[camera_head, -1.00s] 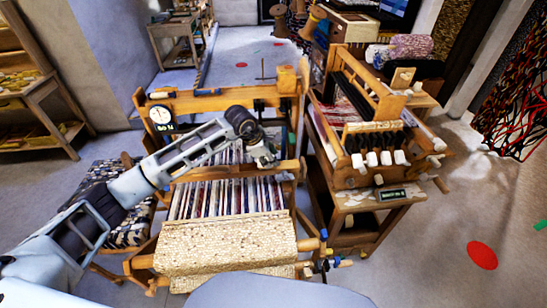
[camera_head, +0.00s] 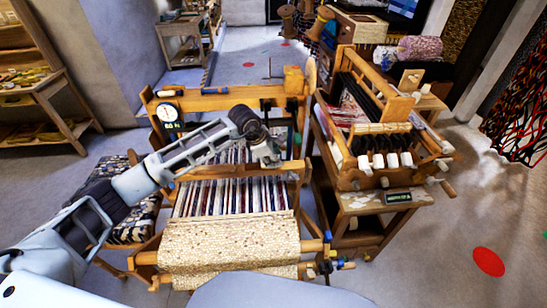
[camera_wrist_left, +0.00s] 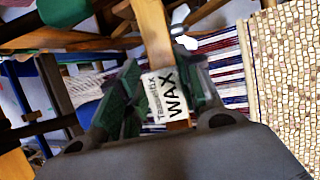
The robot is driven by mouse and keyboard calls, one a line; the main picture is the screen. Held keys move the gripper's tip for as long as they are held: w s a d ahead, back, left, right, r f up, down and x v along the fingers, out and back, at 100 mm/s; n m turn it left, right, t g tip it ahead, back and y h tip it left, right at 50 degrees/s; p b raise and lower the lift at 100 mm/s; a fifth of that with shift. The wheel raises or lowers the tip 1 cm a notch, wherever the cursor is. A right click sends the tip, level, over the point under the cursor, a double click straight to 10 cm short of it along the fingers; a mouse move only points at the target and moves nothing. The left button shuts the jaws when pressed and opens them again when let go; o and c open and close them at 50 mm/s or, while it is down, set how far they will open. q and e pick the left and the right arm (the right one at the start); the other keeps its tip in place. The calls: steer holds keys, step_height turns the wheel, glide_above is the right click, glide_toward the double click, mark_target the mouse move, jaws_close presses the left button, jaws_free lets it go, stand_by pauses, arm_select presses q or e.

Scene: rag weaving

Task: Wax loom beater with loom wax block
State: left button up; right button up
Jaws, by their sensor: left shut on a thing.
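The loom beater (camera_head: 235,173) is the wooden crossbar over the striped warp in the head view. It also shows in the left wrist view as a wooden bar (camera_wrist_left: 152,30). My left gripper (camera_head: 268,157) is just above the right part of this bar; I cannot tell whether it touches. In the left wrist view my left gripper (camera_wrist_left: 155,98) is shut on the wax block (camera_wrist_left: 167,94), whose white label reads "WAX". The block lies in line with the bar, and any contact is hidden. My right gripper is out of view.
Woven cloth (camera_head: 230,242) covers the loom's front, below the warp threads (camera_head: 235,197). A second wooden loom (camera_head: 372,130) stands close on the right. A patterned bench (camera_head: 112,175) is at the left. Open floor (camera_head: 440,235) lies at the right.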

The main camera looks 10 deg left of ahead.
arm_select(q)
steer(key=shift+f, duration=0.15)
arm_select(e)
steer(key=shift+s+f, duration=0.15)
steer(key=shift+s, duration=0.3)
arm_select(q)
steer(key=shift+f+b, duration=0.15)
steer(key=shift+b, duration=0.15)
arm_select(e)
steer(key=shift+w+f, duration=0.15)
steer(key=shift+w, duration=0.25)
arm_select(q)
steer(key=shift+w+f, duration=0.1)
steer(key=shift+f, duration=0.05)
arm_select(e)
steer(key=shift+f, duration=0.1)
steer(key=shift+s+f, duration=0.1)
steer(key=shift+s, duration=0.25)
arm_select(q)
steer(key=shift+f+b, duration=0.15)
steer(key=shift+b, duration=0.25)
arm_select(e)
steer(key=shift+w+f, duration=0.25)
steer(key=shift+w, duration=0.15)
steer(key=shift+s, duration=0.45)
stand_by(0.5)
